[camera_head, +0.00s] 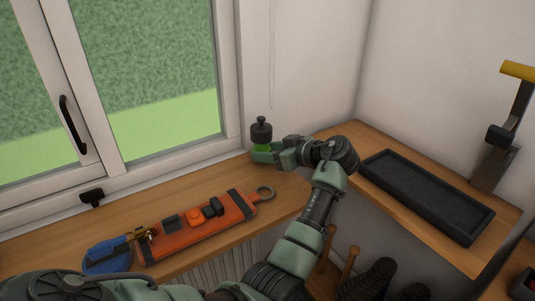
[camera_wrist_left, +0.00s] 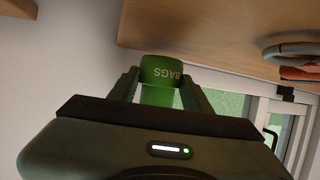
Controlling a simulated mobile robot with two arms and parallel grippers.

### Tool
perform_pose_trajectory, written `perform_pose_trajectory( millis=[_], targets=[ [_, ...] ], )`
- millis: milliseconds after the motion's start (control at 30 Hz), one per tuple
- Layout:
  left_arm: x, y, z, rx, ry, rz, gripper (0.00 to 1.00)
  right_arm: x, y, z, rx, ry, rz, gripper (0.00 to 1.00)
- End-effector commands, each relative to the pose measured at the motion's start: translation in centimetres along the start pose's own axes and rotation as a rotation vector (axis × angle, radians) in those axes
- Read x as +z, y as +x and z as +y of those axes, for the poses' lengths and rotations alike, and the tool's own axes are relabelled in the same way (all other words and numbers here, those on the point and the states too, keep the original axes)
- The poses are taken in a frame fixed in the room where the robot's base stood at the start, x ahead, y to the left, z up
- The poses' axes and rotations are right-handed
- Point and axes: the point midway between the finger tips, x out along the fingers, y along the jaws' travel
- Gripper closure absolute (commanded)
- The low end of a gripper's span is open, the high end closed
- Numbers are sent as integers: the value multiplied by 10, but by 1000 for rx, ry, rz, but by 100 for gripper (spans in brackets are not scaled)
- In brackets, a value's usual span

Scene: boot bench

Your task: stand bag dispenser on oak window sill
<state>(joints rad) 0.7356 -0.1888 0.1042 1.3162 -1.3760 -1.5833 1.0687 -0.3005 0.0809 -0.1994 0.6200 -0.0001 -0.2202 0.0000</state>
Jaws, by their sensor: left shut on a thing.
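The bag dispenser (camera_head: 261,132) is green with a dark knobbed top and appears upright in the head view. My left gripper (camera_head: 268,153) is shut around its green lower part, near the far right end of the oak window sill (camera_head: 190,190). In the left wrist view, which is upside down, the green dispenser (camera_wrist_left: 165,72) with the word BAGS is between the two fingers of my left gripper (camera_wrist_left: 166,90). The oak sill (camera_wrist_left: 200,30) shows just beyond it. I cannot tell whether its base touches the wood. My right gripper is not in view.
A black tray (camera_head: 427,195) lies on the bench at right, near a yellow-topped stand (camera_head: 505,125). Dark boots (camera_head: 370,278) are below.

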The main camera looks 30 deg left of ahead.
Motion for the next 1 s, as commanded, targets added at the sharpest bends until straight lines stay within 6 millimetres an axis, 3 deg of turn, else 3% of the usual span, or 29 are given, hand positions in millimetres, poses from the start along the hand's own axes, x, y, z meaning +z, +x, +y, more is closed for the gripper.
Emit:
perform_pose_trajectory(
  millis=[133,533,567,600,1000],
  targets=[
    [11,5,0,0,-1,1,98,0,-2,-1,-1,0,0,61],
    [17,7,0,0,-3,1,98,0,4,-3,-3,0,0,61],
    [16,7,0,0,-2,0,43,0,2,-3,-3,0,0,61],
    [16,6,0,0,-2,0,32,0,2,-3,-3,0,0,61],
    [12,5,0,0,-2,0,30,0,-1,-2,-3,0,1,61]
  ],
)
